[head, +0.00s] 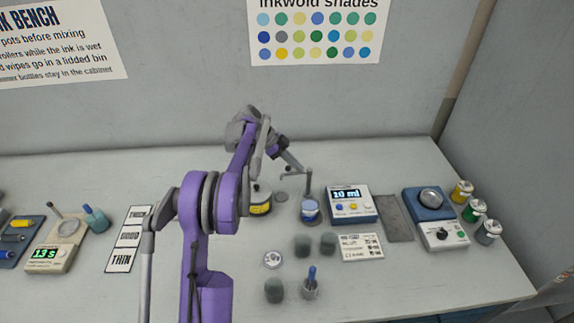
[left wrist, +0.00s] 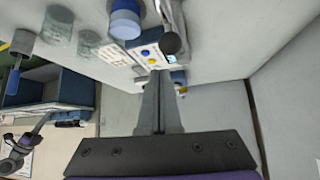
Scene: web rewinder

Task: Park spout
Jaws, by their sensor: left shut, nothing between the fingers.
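A thin grey spout (head: 308,182) shows in the head view as a bent bar above a blue-banded pot (head: 310,211). In the left wrist view a grey rod with a dark rounded end, which looks like the spout (left wrist: 171,40), lies just beyond the fingertips. The blue pot (left wrist: 125,20) is up and left of it there. My left gripper (head: 299,168) is shut and empty, close to the spout's upper bar; I cannot tell whether they touch. Its closed fingers also show in the left wrist view (left wrist: 160,76). My right gripper is not in view.
A dispenser box (head: 350,204) reading 10 ml stands right of the pot. A pot with a yellow label (head: 259,203) stands left, partly behind my arm. Several grey cups (head: 303,246) stand in front. A blue mixer unit (head: 430,203) and small jars (head: 474,210) are at the right.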

